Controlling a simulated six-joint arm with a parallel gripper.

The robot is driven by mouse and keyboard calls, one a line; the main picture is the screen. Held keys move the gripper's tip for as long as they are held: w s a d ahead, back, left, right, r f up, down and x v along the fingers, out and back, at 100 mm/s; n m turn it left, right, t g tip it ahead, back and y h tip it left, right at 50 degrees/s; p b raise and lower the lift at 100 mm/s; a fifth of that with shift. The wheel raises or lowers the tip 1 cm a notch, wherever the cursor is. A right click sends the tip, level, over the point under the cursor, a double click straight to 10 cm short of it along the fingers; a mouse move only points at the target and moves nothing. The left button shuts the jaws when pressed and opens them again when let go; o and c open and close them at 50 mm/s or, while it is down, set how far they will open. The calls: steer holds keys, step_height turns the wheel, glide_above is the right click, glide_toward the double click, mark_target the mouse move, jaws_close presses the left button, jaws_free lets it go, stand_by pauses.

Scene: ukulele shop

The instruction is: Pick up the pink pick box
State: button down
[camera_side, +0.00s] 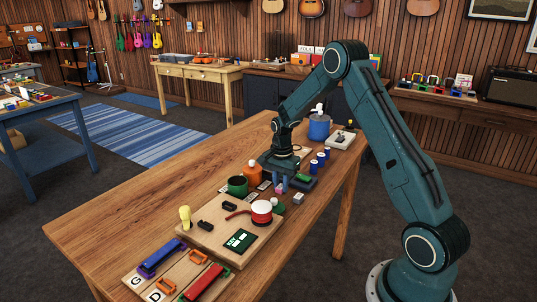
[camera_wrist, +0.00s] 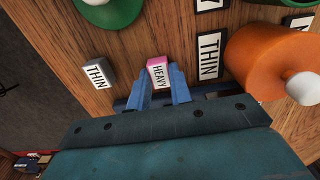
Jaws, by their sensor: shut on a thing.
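The pink pick box (camera_wrist: 157,62) carries a white label reading HEAVY. In the wrist view it sits upright between the two blue fingers of my gripper (camera_wrist: 161,74), which are shut on its sides. In the side view my gripper (camera_side: 281,185) points down over the wooden workbench (camera_side: 120,204); the box is too small and covered to make out well there. I cannot tell whether the box touches the bench top.
A grey box (camera_wrist: 97,73) labelled THIN stands just left of the fingers. An orange bottle (camera_wrist: 272,57) stands close on the right. A green item (camera_wrist: 110,12) and label cards (camera_wrist: 210,53) lie beyond. A board (camera_side: 205,247) with tools fills the bench front.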

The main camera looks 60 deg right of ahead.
mark_target(281, 186)
step_height(281, 186, up, 20)
stand_by(0.8)
stand_by(0.5)
